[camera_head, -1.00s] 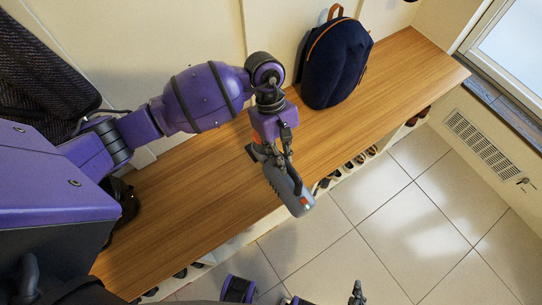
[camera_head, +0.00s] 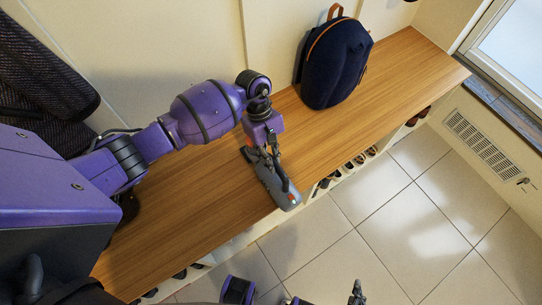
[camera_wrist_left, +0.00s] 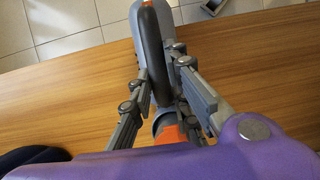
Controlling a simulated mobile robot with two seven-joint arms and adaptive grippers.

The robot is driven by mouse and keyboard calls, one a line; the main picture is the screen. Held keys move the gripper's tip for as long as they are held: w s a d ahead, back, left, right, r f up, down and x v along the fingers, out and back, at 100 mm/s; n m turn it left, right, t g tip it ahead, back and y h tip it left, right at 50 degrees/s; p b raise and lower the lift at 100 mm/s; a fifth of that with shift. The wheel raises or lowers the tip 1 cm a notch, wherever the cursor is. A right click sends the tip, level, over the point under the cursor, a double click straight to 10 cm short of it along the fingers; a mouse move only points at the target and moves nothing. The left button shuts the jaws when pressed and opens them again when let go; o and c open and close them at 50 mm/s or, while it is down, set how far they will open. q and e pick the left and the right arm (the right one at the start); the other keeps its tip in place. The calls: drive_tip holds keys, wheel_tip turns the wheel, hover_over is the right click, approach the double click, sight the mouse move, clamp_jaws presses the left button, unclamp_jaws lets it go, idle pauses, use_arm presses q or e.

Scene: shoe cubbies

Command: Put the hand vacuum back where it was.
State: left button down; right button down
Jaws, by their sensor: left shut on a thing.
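The hand vacuum (camera_head: 284,197) is grey with orange parts. In the head view it lies lengthwise across the wooden bench top, its far end at the bench's front edge. My left gripper (camera_head: 268,160) is shut on it from above. In the left wrist view the vacuum (camera_wrist_left: 150,40) runs between the two fingers of the left gripper (camera_wrist_left: 161,72), with its orange part (camera_wrist_left: 172,132) nearer the wrist. Whether its underside touches the bench is hard to tell. My right gripper (camera_head: 357,292) shows only as a dark tip at the bottom of the head view.
The wooden bench (camera_head: 390,85) has free room right of the vacuum, up to a navy backpack (camera_head: 338,65) against the wall. Shoes (camera_head: 362,157) fill cubbies below. Dark clothing (camera_head: 40,75) hangs at the left. The tiled floor (camera_head: 400,210) is clear.

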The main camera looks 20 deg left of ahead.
use_arm(q)
drive_tip(key=c, duration=2.1)
unclamp_jaws()
drive_tip(key=shift+f, duration=0.2)
drive_tip(key=o, duration=0.4)
drive_tip(key=shift+r, duration=0.1)
drive_tip(key=shift+o, duration=0.2)
drive_tip(key=v, duration=1.2)
drive_tip(key=shift+r, duration=0.2)
drive_tip(key=shift+d, duration=0.15)
